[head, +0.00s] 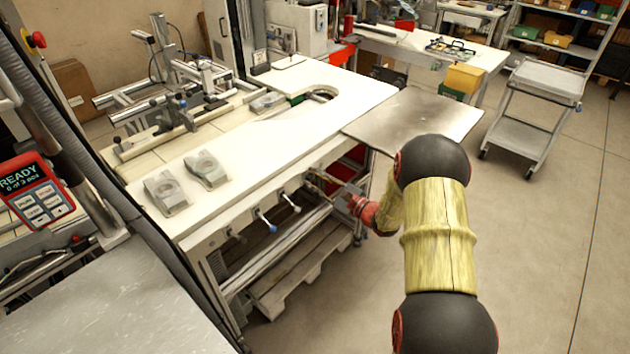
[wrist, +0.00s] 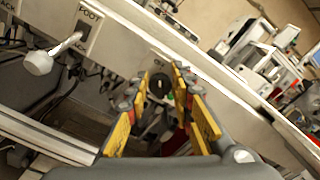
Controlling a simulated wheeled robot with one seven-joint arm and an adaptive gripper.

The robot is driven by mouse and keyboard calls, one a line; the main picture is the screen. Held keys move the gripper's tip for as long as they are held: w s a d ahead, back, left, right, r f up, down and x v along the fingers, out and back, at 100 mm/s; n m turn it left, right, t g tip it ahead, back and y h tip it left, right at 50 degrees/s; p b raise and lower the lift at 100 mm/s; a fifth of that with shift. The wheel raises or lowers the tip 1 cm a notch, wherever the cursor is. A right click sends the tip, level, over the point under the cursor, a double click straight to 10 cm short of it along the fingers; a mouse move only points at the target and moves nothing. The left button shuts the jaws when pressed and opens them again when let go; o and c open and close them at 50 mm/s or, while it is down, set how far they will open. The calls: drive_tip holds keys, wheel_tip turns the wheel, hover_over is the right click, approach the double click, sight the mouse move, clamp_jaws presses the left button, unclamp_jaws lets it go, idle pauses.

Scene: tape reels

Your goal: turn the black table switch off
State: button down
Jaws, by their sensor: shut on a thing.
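The black table switch (wrist: 158,86) is a dark round knob with a light mark, set in the pale front panel of the table. In the wrist view it sits between the yellow fingers of my gripper (wrist: 163,84), which is shut on it. A small label above the knob is too blurred to read surely. In the head view my gripper (head: 322,182) is at the front of the white table (head: 310,120), near its right end. The switch itself is hidden there by the gripper.
A white-knobbed lever (wrist: 40,62) stands out of the same panel to the left. In the head view, a blue-tipped lever (head: 266,221) and a white lever (head: 290,202) stick out left of my gripper. A wooden pallet (head: 300,275) lies below. Open floor is at right.

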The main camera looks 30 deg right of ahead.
drive_tip(key=shift+f, duration=0.1)
drive_tip(key=c, duration=1.6)
unclamp_jaws()
drive_tip(key=shift+c, duration=0.2)
drive_tip(key=v, duration=1.2)
